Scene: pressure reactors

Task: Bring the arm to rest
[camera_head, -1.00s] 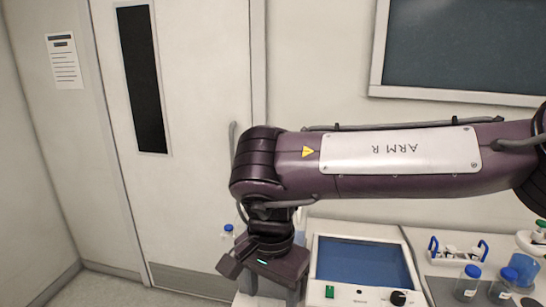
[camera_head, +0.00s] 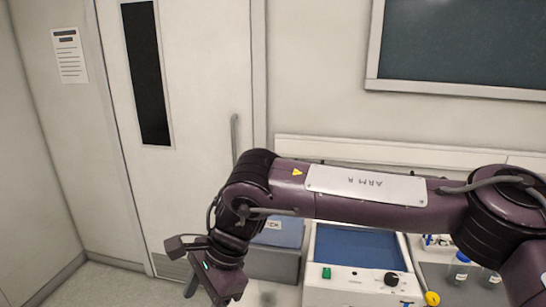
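My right arm (camera_head: 360,192), purple with a plate marked ARM R, reaches in from the right and stretches across the view above the bench. Its wrist bends downward at the left end. My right gripper (camera_head: 207,285) is at the lower left, pointing down in front of the door's lower part. Its fingertips are small and partly cut off by the lower edge, so I cannot tell whether it is open or shut. I see no object held in it. My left arm and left gripper are not in view.
A device with a blue panel (camera_head: 355,247) and a black knob (camera_head: 391,279) stands on the bench below the arm. A blue-grey box (camera_head: 280,233) is beside it. Blue-capped bottles (camera_head: 459,268) stand at the right, partly behind the arm. The door (camera_head: 190,120) is behind.

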